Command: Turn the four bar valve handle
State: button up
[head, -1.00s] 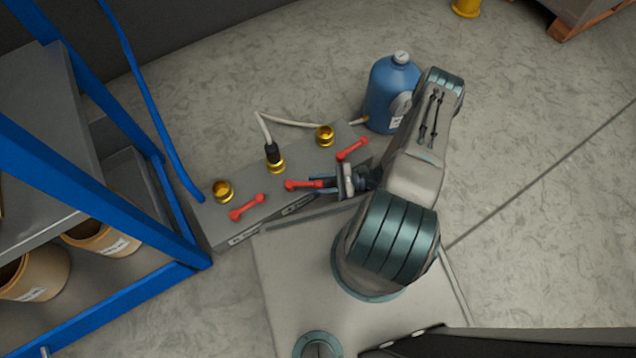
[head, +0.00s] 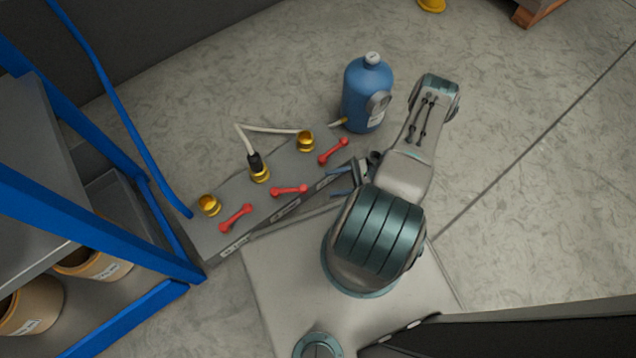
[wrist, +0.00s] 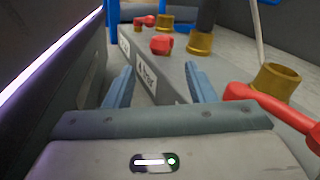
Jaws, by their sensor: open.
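A grey valve block (head: 240,190) bears three red bar handles. The middle handle (head: 289,190) lies at a flatter angle than the left handle (head: 236,218) and right handle (head: 333,151). In the wrist view, a label reading "4 bar" (wrist: 146,76) is on the block's side below the middle handle (wrist: 161,44). My gripper (head: 342,182) is open and empty beside the block's front right side, apart from the middle handle. The wrist view shows its two blue fingers (wrist: 160,86) spread, with the block's labelled edge between them. The right handle (wrist: 268,108) is close by on the right.
Brass fittings stand behind the handles; the middle one (head: 260,174) carries a black connector and white hose. A blue bottle (head: 367,95) stands beyond the block's right end. A blue-framed shelf (head: 95,235) is at left. Open floor lies right.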

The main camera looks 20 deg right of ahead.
jog(key=shift+s+d, duration=0.2)
jog(key=shift+d, duration=0.65)
jog(key=shift+s+d, duration=0.15)
jog(key=shift+d, duration=0.65)
